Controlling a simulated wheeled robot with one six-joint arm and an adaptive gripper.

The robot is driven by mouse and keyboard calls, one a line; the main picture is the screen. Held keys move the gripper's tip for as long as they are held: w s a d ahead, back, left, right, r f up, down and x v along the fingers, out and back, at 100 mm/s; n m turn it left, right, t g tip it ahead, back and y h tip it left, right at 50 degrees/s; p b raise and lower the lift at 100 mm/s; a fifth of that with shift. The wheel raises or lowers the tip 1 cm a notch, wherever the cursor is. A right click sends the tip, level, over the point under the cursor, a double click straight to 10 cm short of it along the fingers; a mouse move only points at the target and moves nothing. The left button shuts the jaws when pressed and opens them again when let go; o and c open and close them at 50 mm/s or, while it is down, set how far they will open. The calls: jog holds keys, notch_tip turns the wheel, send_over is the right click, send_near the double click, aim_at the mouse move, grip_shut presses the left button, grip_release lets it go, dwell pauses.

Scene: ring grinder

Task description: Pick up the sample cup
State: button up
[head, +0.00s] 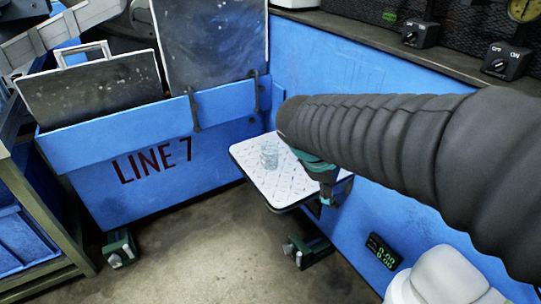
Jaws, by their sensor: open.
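The sample cup (270,156) is a small, clear, see-through cup. It stands upright on a white, patterned shelf (268,188) fixed at the corner of the blue machine. My gripper (325,194) shows in part below the end of my black ribbed arm, over the right part of the shelf. It points down, is open and is to the right of the cup, apart from it. My arm hides part of the gripper and the back right of the shelf.
A blue bin marked LINE 7 (155,172) stands left of the shelf, with dark panels above. A blue wall (300,62) rises behind. A green digital display (383,251) and a white rounded object (443,278) are at lower right.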

jog(key=w+a+f+n+t+h+b, duration=0.1)
jog(key=w+a+f+n+t+h, duration=0.2)
jog(key=w+a+n, duration=0.6)
jog(key=n+t+b, duration=0.1)
jog(key=n+t, duration=0.3)
jog(key=n, duration=0.2)
send_near(264, 160)
jog(key=shift+n, duration=0.3)
jog(key=b+x, duration=0.1)
jog(key=x, duration=1.1)
jog(key=shift+w+d+f, duration=0.15)
jog(key=c, duration=1.1)
